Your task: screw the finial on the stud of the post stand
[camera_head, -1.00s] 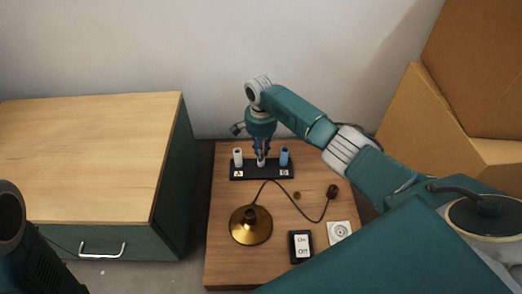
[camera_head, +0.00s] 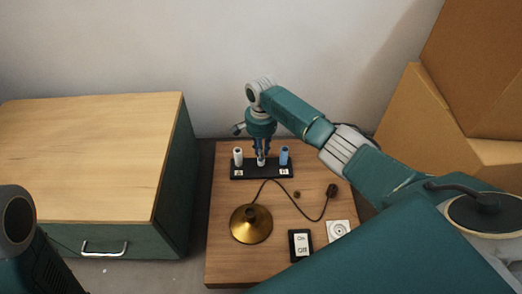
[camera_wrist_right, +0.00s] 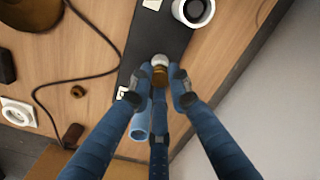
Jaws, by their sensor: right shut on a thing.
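The post stand is a black bar (camera_head: 240,174) at the back of the small wooden table, with a white post (camera_head: 238,155) on the left and a blue post (camera_head: 284,155) on the right. My right gripper (camera_head: 261,156) points down over the middle of the bar, above a short pale piece. In the right wrist view its fingertips (camera_wrist_right: 160,82) are shut on a small brass-coloured piece (camera_wrist_right: 160,73), seemingly the finial. A pale round part shows right by it; the stud and any contact there are hidden. My left gripper is out of view.
The blue post (camera_wrist_right: 141,123) and the white post (camera_wrist_right: 193,10) stand close to the fingers. A brass lamp base (camera_head: 251,226) with a cord, a small brown ring (camera_head: 297,195), a switch card (camera_head: 301,245) and a white socket (camera_head: 340,231) lie in front. A cardboard box (camera_head: 440,120) stands right.

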